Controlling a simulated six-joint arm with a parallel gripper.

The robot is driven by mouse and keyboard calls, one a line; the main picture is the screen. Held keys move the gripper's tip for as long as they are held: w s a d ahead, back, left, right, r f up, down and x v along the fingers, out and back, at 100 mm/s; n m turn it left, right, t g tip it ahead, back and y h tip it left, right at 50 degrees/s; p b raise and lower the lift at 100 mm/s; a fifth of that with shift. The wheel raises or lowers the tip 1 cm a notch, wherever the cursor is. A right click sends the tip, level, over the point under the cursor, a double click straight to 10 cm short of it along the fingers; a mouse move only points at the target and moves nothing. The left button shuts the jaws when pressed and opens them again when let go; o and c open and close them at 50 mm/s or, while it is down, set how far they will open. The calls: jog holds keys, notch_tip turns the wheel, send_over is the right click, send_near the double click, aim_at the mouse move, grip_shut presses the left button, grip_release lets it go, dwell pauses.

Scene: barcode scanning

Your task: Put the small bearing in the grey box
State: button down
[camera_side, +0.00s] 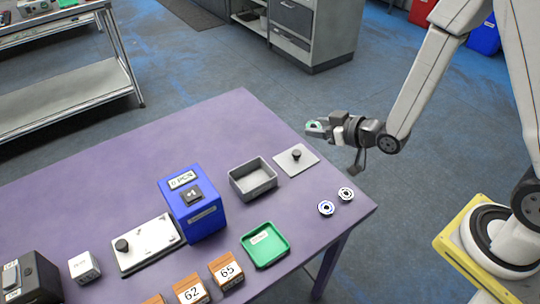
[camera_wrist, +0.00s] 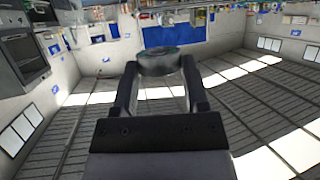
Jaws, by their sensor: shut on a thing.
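My gripper (camera_side: 319,128) is raised in the air beyond the table's far right edge, pointing left. It is shut on a round bearing (camera_wrist: 160,60), held between the two fingertips at the top of the wrist view; its greenish ring face shows in the side view (camera_side: 313,125). The fingers hide part of it. The grey box (camera_side: 252,185) is an open, empty tray on the table, lower and to the left of my gripper. Two more bearings, one (camera_side: 326,208) and another (camera_side: 346,194), lie on the table near its right corner.
A flat plate with a black knob (camera_side: 305,163) lies right of the grey box. A tall blue box (camera_side: 192,205) stands left of it, and a green tray (camera_side: 265,258) in front. Numbered blocks (camera_side: 226,270) line the front. The air between my gripper and the grey box looks clear.

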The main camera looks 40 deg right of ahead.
jog(key=s+a+f+n+g+y, duration=0.4)
jog(key=s+a+f+n+y, duration=0.2)
jog(key=s+a+f, duration=0.2)
jog(key=s+a, duration=0.1)
jog(key=s, duration=0.1)
jog(key=shift+s+a+f+n+y, duration=0.25)
jog(key=shift+s+a+n+y, duration=0.05)
jog(key=shift+s, duration=0.1)
send_over(309, 226)
jog(key=shift+f, duration=2.9)
jog(key=shift+f, duration=0.15)
jog(key=shift+f, duration=1.75)
jog(key=shift+f, duration=0.1)
jog(key=shift+c, duration=0.5)
grip_release()
